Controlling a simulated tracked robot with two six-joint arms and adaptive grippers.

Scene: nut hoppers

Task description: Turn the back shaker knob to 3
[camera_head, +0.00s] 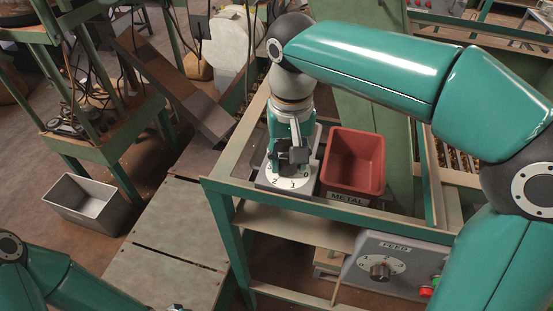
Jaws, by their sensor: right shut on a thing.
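A white dial plate (291,183) lies on top of a grey box (265,184) on the green frame. The numerals 0, 1 and 2 show along its near edge; the rest of the dial is covered. My right gripper (291,158) reaches down from above and is shut on the knob at the dial's middle. The gripper hides the knob and its pointer, so I cannot tell its setting.
A red bin (353,160) labelled METAL stands just right of the dial. A grey panel (405,255) marked FEED, with its own knob (380,268) and red and green buttons, is at the front right. A grey bin (87,203) sits on the floor at left.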

